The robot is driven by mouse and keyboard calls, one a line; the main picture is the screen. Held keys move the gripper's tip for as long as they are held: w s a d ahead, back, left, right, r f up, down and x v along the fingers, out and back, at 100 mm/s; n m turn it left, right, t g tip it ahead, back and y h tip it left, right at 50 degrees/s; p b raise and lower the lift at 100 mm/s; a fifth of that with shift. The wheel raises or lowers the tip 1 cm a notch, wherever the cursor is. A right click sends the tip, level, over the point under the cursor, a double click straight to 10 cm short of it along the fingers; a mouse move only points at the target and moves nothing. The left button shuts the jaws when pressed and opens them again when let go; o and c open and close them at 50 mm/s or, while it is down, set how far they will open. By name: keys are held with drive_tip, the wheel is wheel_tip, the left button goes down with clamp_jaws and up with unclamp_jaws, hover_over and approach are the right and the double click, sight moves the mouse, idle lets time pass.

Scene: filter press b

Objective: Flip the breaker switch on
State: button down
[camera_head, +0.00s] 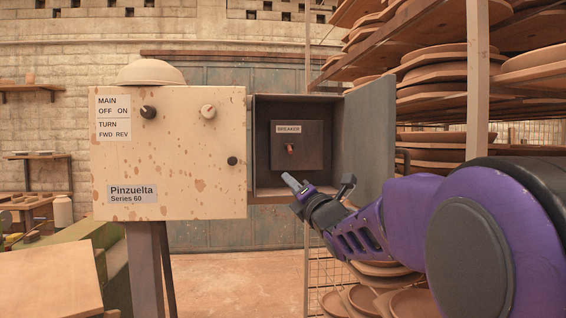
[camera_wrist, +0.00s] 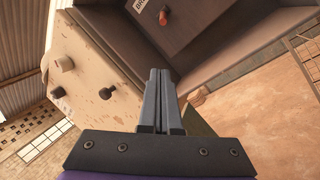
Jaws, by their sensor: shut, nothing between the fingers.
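The breaker switch (camera_head: 290,149) is a small orange-red toggle on a dark panel labelled BREAKER (camera_head: 311,153), inside an open grey box (camera_head: 262,186). In the wrist view the toggle (camera_wrist: 164,17) shows near the top, above the fingertips. My gripper (camera_head: 292,183) is shut and empty, in front of the box's lower edge, below the toggle and apart from it. In the wrist view my gripper's two fingers (camera_wrist: 160,72) lie side by side and point toward the box. I cannot tell for certain which way the toggle is set.
The box door (camera_head: 369,139) stands open on the right, close to my arm. A speckled cream control box (camera_head: 180,170) with knobs stands left of the breaker box. Shelves of clay plates (camera_head: 432,70) stand on the right. The floor (camera_head: 240,265) below is clear.

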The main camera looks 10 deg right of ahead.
sight(290, 149)
drive_tip(key=p+x, duration=0.2)
drive_tip(key=x, duration=0.8)
drive_tip(key=shift+r, duration=0.1)
drive_tip(key=d+r, duration=0.1)
drive_tip(key=s+d+p, duration=0.1)
drive_tip(key=d, duration=0.1)
drive_tip(key=shift+r, duration=0.4)
drive_tip(key=shift+d, duration=0.2)
drive_tip(key=shift+s+r+m+g+h+p, duration=0.3)
drive_tip(key=shift+r+g+h+p, duration=0.1)
drive_tip(key=shift+g+p, duration=0.25)
